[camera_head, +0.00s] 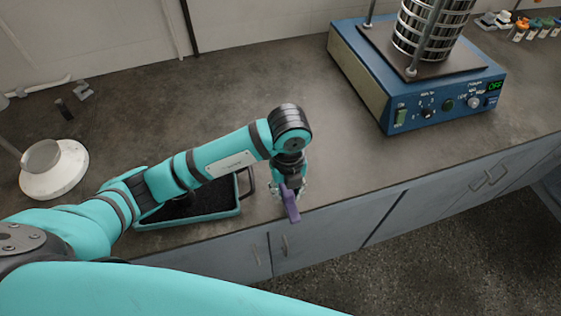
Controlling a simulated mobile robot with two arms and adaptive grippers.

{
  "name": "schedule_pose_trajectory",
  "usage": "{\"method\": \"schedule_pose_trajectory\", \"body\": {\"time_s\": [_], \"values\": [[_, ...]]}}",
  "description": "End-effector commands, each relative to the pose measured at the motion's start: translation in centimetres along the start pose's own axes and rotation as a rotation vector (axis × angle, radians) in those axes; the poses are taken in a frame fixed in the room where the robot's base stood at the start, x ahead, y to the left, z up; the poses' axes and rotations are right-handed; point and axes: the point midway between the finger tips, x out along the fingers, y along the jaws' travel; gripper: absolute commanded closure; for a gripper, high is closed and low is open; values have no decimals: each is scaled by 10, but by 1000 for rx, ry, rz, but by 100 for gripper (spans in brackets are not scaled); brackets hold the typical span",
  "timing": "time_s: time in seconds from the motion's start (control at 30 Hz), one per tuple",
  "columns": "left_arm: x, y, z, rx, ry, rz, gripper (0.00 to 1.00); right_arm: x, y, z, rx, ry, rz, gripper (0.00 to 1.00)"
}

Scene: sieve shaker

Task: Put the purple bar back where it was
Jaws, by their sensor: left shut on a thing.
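A purple bar (290,204) is held in my left gripper (288,190), near the front edge of the counter. The gripper is shut on the bar, which hangs tilted, its lower end toward the edge. I cannot tell whether the bar touches the counter. The sieve shaker (415,80), a blue box with a stack of metal sieves (432,28), stands at the back right, apart from the gripper. My right gripper is not in view.
A teal tray (190,219) with a dark inside and a handle lies partly under my left arm. A white round stand (54,170) is at the left. Several small bottles (537,28) stand at the far right. The counter (340,150) between gripper and shaker is clear.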

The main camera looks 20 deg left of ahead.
Motion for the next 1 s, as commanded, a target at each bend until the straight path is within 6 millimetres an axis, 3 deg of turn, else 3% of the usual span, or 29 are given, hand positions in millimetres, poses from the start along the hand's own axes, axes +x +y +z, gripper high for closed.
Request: {"method": "schedule_pose_trajectory", "body": {"time_s": [0.2, 0.4, 0.6, 0.8, 1.0], "values": [[2, -6, 60, -5, -1, 1, 100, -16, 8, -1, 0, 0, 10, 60], [7, -12, 93, 0, 1, 0, 100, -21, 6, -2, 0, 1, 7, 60], [9, -13, 110, -1, 1, 1, 100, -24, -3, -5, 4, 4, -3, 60], [40, -13, 108, 2, 2, 0, 100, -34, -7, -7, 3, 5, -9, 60], [45, -13, 108, 2, 0, -1, 100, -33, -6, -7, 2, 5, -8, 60]]}}
